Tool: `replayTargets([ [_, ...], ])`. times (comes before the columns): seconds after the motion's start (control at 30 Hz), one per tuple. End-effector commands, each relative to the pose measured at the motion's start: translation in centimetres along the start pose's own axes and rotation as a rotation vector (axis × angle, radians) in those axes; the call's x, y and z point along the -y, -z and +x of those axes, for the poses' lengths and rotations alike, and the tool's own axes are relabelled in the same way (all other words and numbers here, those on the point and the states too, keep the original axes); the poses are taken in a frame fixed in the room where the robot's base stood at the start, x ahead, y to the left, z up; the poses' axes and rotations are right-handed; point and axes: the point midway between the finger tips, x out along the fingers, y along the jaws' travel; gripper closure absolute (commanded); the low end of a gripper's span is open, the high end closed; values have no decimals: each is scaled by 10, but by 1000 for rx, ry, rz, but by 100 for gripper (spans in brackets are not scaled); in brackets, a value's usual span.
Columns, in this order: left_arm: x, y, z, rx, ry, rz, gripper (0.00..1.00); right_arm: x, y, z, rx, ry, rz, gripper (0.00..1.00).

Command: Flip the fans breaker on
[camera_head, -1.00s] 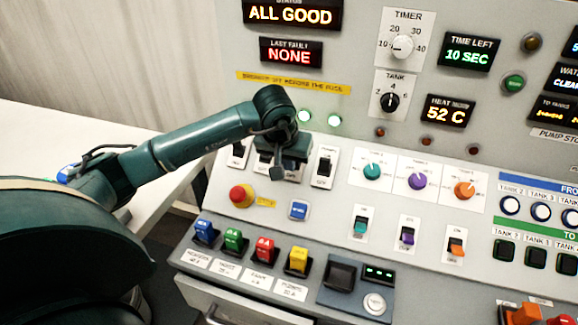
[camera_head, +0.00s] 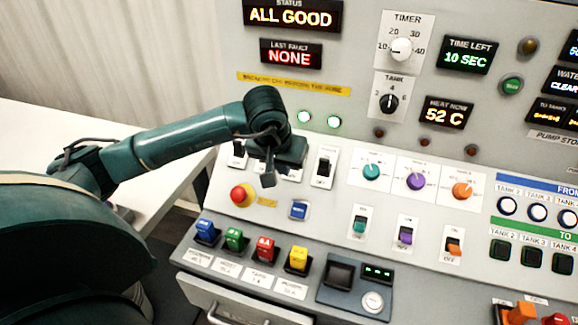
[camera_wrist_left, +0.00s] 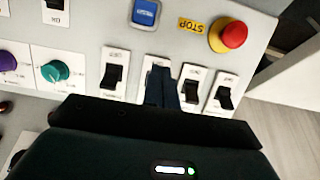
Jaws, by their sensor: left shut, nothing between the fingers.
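A row of coloured breaker switches sits low on the sloping panel: blue (camera_head: 206,231), green (camera_head: 234,239), red (camera_head: 265,248) and yellow (camera_head: 299,258). Each has a white label below with small, blurred print; the red one's label (camera_head: 258,279) may read FANS, but I cannot be sure. My left gripper (camera_head: 268,180) is above and behind this row, in front of the black rocker switches. In the left wrist view its shut, empty fingers (camera_wrist_left: 161,90) point at that rocker row and partly cover it. Whether they touch it is unclear. My right gripper is not in view.
Black rocker switches (camera_head: 325,167) flank my left gripper. A red stop button (camera_head: 241,195) and a blue button (camera_head: 299,210) lie between the rockers and the breakers. Coloured knobs (camera_head: 371,171) are to the right. A white table (camera_head: 60,130) is at left.

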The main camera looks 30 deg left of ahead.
Motion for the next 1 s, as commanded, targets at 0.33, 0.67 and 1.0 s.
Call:
replayTargets([
  [0.33, 0, 6, -36, -2, 0, 1, 100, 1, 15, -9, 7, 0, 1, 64],
  [0.67, 0, 10, -68, -2, 0, 1, 100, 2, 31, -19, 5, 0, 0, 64],
  [1.0, 0, 9, -69, -1, 0, 0, 100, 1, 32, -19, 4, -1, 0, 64],
])
